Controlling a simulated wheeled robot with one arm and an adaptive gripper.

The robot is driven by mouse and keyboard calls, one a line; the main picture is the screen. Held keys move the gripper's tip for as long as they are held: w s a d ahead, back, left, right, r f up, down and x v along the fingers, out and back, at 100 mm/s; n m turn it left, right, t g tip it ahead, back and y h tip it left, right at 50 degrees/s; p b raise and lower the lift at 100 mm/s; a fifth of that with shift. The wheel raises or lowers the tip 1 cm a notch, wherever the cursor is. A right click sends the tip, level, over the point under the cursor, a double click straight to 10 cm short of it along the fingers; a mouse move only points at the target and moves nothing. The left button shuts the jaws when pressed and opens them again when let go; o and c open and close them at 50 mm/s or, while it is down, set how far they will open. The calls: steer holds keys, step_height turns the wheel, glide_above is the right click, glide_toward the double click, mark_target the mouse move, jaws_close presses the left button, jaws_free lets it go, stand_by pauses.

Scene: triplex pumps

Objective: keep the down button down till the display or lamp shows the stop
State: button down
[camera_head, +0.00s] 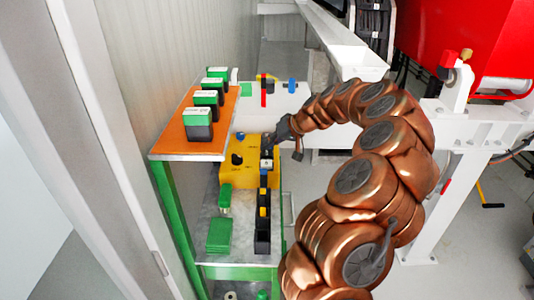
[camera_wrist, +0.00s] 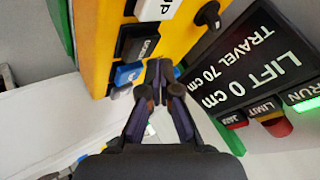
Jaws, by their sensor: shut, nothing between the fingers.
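The down button (camera_wrist: 137,42) is a black block with white, partly legible lettering on the yellow panel (camera_wrist: 97,30) in the wrist view. The white UP button (camera_wrist: 157,8) is above it. My gripper (camera_wrist: 160,70) is shut and empty. Its tips appear below and right of the down button, near a blue button (camera_wrist: 128,73); I cannot tell whether they touch anything. The black display (camera_wrist: 250,65) reads LIFT 0 cm, TRAVEL 70 cm. The RUN lamp (camera_wrist: 306,104) glows green.
A black knob (camera_wrist: 208,15) stands out near the display. In the head view, an orange shelf (camera_head: 172,138) with several green-and-black boxes is left of the control box. A green box (camera_head: 219,235) lies nearer. A red machine (camera_head: 470,45) is at right.

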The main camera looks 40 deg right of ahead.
mark_target(269, 153)
steer(key=shift+r, duration=0.2)
steer(key=shift+r, duration=2.4)
